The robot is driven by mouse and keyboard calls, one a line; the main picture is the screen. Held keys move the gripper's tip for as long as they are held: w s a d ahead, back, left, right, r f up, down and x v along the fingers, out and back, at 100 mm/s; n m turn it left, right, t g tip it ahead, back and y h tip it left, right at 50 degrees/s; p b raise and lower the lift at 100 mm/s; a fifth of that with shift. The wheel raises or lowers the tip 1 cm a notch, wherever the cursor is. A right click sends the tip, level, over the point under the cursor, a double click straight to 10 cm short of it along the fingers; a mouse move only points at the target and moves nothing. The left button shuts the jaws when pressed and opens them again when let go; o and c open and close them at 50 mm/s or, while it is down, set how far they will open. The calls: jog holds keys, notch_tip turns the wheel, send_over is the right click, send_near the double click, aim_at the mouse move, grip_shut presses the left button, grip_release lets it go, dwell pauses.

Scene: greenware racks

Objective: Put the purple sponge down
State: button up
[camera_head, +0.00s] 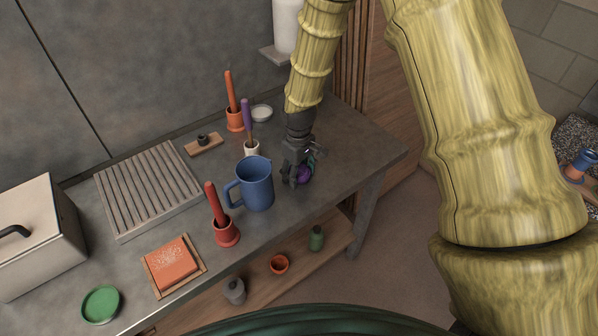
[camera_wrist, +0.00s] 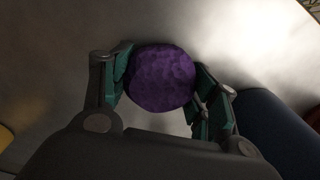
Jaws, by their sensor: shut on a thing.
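The purple sponge (camera_wrist: 161,78) is a rounded, dimpled lump between the fingers of my gripper (camera_wrist: 165,90) in the wrist view. The teal finger pads touch it on both sides. In the head view my gripper (camera_head: 301,172) is low over the right part of the grey table (camera_head: 345,150), pointing down. Only a small part of the sponge (camera_head: 304,174) shows there, behind the fingers. I cannot tell whether the sponge touches the tabletop.
A blue pitcher (camera_head: 256,184) stands just left of my gripper. A white cup (camera_head: 252,149) with a purple-handled tool and a white dish (camera_head: 261,113) are behind. A red holder (camera_head: 227,233) stands front left. The tabletop to the right is clear up to its edge.

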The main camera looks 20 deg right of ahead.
aim_at(299, 170)
jog(key=shift+s+f, duration=0.3)
jog(key=shift+f, duration=0.2)
jog(key=o, duration=1.2)
jog(key=shift+f, duration=0.1)
jog(key=shift+o, duration=0.6)
jog(key=shift+w+f, duration=0.2)
jog(key=shift+w, duration=0.05)
jog(key=shift+r, duration=0.2)
jog(key=shift+r, duration=0.15)
jog(key=shift+w+r, duration=0.1)
jog(key=shift+r, duration=0.5)
notch_tip(299, 170, up, 12)
jog(key=b, duration=0.2)
jog(key=shift+b, duration=0.35)
